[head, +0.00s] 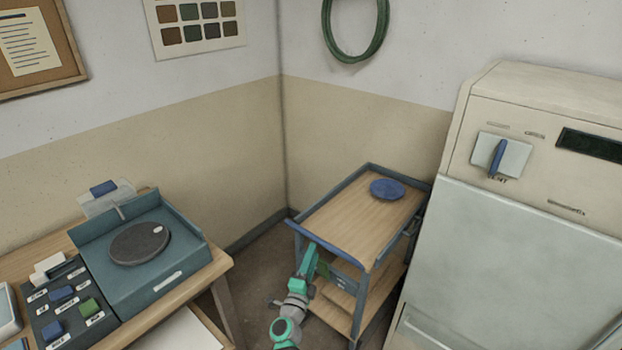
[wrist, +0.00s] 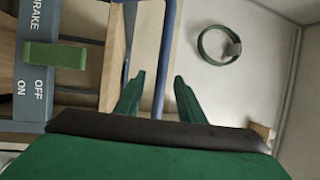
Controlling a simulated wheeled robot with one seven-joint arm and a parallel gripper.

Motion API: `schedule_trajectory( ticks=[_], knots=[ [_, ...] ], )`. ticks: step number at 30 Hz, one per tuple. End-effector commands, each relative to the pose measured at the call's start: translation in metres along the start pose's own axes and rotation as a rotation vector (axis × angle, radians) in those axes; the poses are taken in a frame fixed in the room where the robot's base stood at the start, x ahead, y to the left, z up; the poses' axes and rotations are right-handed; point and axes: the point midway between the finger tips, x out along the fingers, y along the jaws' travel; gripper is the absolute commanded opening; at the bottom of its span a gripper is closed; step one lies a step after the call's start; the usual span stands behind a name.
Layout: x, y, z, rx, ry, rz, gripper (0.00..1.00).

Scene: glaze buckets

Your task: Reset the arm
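My arm reaches up from the bottom of the head view. My gripper (head: 314,252), green, is at the front edge of the wooden-topped trolley (head: 335,215). In the wrist view its two green fingers (wrist: 159,82) stand apart with nothing between them. A green brake lever (wrist: 55,55) on a grey plate marked BRAKE, OFF and ON lies to the left of the fingers, apart from them. The plate is seen sideways, and I cannot tell which setting the lever is at.
A blue disc (head: 387,189) lies on the trolley top. A cream kiln-like cabinet (head: 530,240) with a blue-handled switch (head: 497,157) stands close at right. A table at left holds a teal wheel unit (head: 165,270) and a button panel (head: 75,305). A green hose (head: 356,55) hangs on the wall.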

Motion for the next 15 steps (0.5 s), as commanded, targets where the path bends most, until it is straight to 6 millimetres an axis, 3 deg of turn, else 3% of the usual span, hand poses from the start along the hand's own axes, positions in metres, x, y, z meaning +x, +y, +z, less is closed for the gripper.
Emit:
schedule_trajectory(
  ticks=[5,15],
  knots=[
    [-0.021,0.011,-0.013,-0.059,-0.011,-0.001,0.36],
    [-0.137,0.045,-0.068,-0.375,-0.087,-0.012,0.36]
  ],
)
